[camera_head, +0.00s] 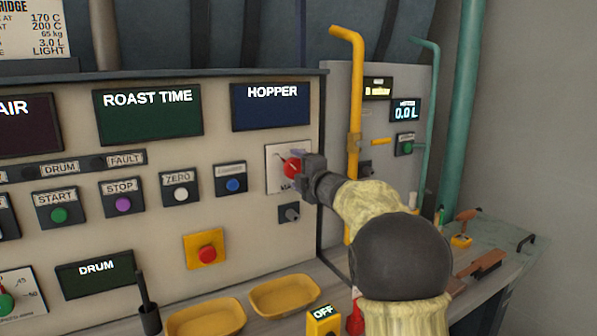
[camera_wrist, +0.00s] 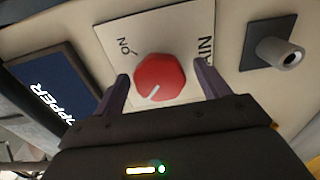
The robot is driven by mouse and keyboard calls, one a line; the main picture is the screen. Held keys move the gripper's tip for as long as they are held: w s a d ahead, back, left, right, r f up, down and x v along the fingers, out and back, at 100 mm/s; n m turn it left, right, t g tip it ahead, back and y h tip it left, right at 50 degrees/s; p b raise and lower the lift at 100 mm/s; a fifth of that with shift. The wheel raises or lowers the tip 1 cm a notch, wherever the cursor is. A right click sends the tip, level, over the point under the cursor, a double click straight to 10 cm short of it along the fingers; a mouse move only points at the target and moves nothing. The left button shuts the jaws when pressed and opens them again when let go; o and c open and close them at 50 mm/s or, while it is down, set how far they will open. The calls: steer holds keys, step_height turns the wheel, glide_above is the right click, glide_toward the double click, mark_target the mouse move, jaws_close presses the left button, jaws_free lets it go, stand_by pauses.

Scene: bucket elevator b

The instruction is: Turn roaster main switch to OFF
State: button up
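The main switch is a red round knob (camera_head: 291,168) on a white plate (camera_head: 275,181) at the right of the control panel. In the wrist view the red knob (camera_wrist: 160,75) is close and central, with a white pointer line at its lower left. "ON" and part of "MAIN" are readable on the plate; the pointer line does not aim at the "ON" mark. An OFF mark on the plate is not visible. My gripper (camera_head: 304,164) is at the knob; in the wrist view its two dark fingers are apart, one on each side of the knob, with gaps showing.
A yellow pipe (camera_head: 355,130) rises right of the panel. A red emergency button (camera_head: 207,254), yellow trays (camera_head: 284,295) and a yellow "OFF" box (camera_head: 322,318) are below. My arm hides part of the counter.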

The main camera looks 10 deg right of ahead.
steer(key=shift+s, duration=0.1)
steer(key=b+v, duration=0.2)
steer(key=v, duration=1.5)
steer(key=shift+s, duration=0.15)
steer(key=shift+d, duration=0.1)
